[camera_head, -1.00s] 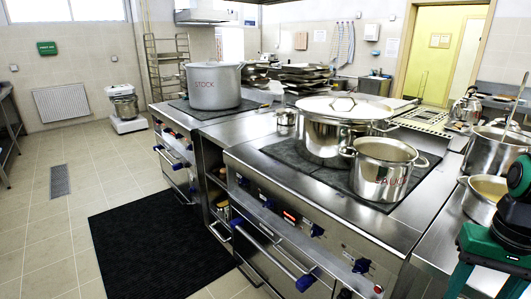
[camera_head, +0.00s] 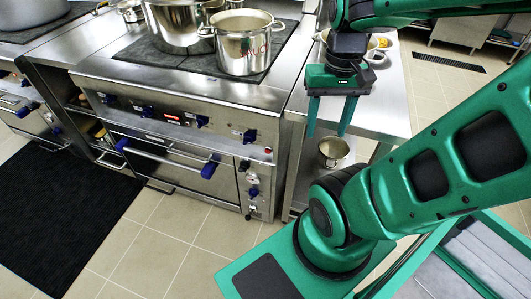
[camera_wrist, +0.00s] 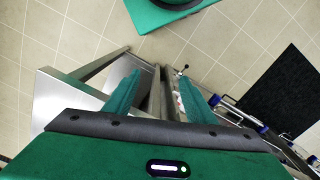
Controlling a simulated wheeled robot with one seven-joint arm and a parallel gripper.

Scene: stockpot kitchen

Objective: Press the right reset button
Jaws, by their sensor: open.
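The stove front (camera_head: 190,118) carries blue knobs and a small red-lit display. At its right end are a blue knob (camera_head: 250,137) and a small red spot (camera_head: 268,150), with several small dark controls (camera_head: 253,192) below. I cannot tell which of these is the right reset button; no label is readable. My gripper (camera_head: 328,125) is open and empty, fingers pointing down, to the right of this panel and apart from it in the head view. In the wrist view my gripper (camera_wrist: 160,92) shows two spread green fingers over the stove side and counter edge.
A pot marked in red (camera_head: 246,50) and a larger pot (camera_head: 172,25) stand on the stove. A steel counter (camera_head: 385,105) adjoins it on the right, with a small pot (camera_head: 333,152) below. A black mat (camera_head: 60,215) lies at left; the tiled floor before the stove is clear.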

